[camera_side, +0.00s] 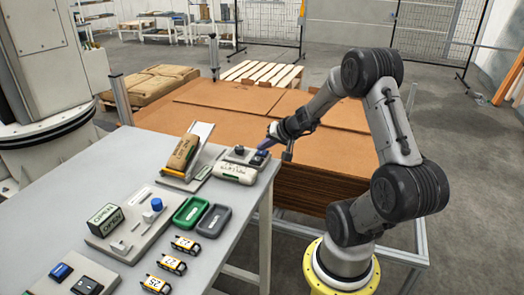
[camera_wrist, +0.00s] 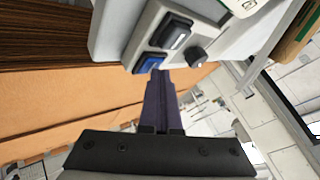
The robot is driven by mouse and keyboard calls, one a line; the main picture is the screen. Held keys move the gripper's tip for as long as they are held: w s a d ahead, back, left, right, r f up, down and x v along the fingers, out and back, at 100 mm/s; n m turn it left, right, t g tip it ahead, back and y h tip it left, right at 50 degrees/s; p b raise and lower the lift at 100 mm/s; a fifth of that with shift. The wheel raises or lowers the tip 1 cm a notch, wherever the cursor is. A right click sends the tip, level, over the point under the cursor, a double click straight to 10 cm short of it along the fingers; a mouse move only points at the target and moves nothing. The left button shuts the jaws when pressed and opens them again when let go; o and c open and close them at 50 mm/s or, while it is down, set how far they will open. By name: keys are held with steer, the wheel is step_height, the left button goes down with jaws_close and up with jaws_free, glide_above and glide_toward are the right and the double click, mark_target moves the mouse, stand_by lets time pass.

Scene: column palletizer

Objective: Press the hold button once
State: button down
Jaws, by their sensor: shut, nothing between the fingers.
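A grey control box (camera_side: 232,160) stands at the far corner of the table in the side view; it also fills the top of the wrist view (camera_wrist: 115,30). In the wrist view it carries a blue button (camera_wrist: 150,63), a dark grey button (camera_wrist: 172,32) and a small black knob (camera_wrist: 196,56). I cannot read which one is the hold button. My gripper (camera_side: 264,148) is shut and empty, its purple fingers reaching to the box. In the wrist view the fingertips (camera_wrist: 158,74) are right at the blue button's edge; I cannot tell whether they touch it.
A white labelled pack (camera_side: 234,173) and a brown sack on a stand (camera_side: 184,153) are close to the box. Green (camera_side: 191,212) and dark trays (camera_side: 214,220) lie nearer. Another button panel (camera_side: 74,280) is at the near left. Stacked brown sheets (camera_side: 320,150) stand beyond the table.

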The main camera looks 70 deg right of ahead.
mark_target(264, 153)
stand_by(0.4)
steer(key=shift+r, duration=0.9)
steer(key=shift+r, duration=2.5)
